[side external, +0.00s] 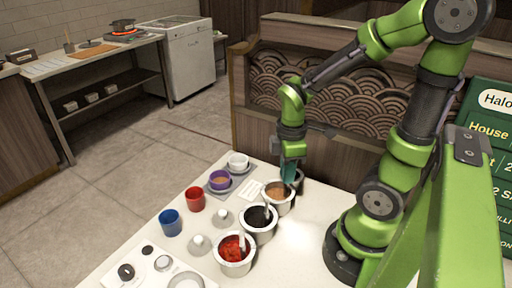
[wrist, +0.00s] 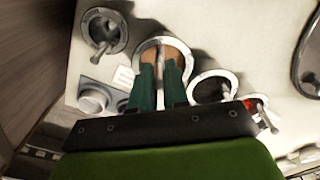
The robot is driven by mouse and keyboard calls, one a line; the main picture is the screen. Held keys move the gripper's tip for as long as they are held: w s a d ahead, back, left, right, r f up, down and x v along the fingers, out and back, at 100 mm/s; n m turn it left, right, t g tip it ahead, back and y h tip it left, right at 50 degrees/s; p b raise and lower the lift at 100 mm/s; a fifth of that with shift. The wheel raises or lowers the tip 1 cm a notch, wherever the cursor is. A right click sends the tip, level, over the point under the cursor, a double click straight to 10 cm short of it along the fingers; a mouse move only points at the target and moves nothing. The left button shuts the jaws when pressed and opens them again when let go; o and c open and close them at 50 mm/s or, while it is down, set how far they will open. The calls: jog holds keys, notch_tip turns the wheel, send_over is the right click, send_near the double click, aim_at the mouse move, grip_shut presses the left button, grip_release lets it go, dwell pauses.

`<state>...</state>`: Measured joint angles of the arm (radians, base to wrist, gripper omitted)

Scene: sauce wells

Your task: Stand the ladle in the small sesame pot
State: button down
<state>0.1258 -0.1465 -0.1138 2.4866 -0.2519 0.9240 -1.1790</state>
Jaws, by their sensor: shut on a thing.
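My gripper (side external: 289,178) points down at the white pot with tan-brown sauce (side external: 278,197). In the wrist view its two teal fingers (wrist: 159,90) reach over that brown-sauce pot (wrist: 180,50). A smaller purple cup (side external: 219,180) with brownish contents sits on a grey saucer to the left. I cannot tell from the pictures which vessel is the small sesame pot.
A black-sauce pot (side external: 260,224) and a red-sauce pot (side external: 234,257), each with a ladle, stand nearer the camera. A dark pot with a ladle (wrist: 103,30) stands beyond. A white cup (side external: 238,162), red cup (side external: 195,199), blue cup (side external: 171,222) and small card (side external: 249,191) lie left.

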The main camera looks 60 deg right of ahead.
jog(key=shift+f, duration=0.3)
dwell(0.5)
jog(key=shift+c, duration=2.1)
grip_release()
jog(key=shift+r, duration=0.1)
jog(key=shift+r, duration=4.45)
jog(key=shift+w+m, duration=0.2)
jog(key=shift+m, duration=0.5)
jog(key=w+a+r+m+t+y, duration=0.1)
jog(key=a+r+m+t, duration=0.5)
jog(key=m, duration=0.4)
jog(key=a+t, duration=0.1)
jog(key=a, duration=0.1)
jog(key=shift+a+m+y, duration=0.3)
jog(key=shift+y, duration=0.1)
